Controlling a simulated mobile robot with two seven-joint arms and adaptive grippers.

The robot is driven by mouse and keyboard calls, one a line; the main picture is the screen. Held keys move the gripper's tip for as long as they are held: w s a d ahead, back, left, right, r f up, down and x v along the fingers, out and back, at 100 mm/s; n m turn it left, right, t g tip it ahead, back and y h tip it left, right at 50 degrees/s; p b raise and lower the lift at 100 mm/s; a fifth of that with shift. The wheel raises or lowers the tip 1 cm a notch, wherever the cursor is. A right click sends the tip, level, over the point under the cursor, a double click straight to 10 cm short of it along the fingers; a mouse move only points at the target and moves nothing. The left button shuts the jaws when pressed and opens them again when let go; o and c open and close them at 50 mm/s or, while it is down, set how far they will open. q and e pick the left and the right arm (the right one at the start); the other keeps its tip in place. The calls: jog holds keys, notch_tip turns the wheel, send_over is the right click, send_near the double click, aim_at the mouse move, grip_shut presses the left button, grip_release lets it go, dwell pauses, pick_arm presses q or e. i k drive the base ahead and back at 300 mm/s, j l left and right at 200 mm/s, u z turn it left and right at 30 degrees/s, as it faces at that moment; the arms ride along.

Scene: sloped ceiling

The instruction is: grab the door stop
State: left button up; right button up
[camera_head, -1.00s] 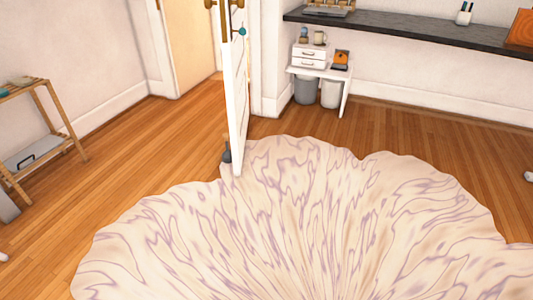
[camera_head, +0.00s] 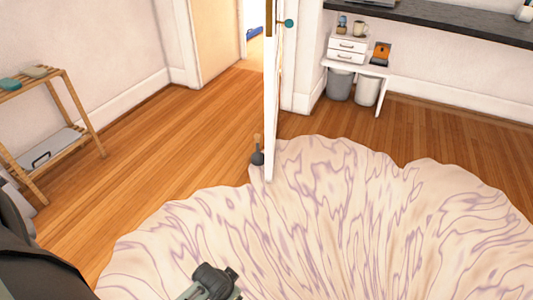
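The door stop (camera_head: 257,156) is a small dark grey, rounded piece with a slim tan upper part. It stands on the floor at the edge of the rug, beside the lower left side of the open white door (camera_head: 271,110). My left gripper (camera_head: 222,284) shows only in part at the bottom edge, over the rug and well short of the door stop. Its fingers are not clear enough to tell open from shut. A dark link of my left arm fills the lower left corner. My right gripper is out of view.
A large cream and purple wavy rug (camera_head: 330,220) covers the floor ahead. A wooden shelf rack (camera_head: 75,110) stands at left. The wood floor left of the door is clear.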

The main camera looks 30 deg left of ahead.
aim_at(258, 158)
jog(key=i+j, duration=0.15)
jog(key=j, duration=0.3)
jog(key=i+j+z, duration=0.15)
jog(key=j, duration=0.7)
jog(key=i+j+z, duration=0.1)
jog(key=j, duration=0.35)
jog(key=i+j, duration=0.15)
jog(key=j, duration=0.3)
jog(key=z, duration=0.05)
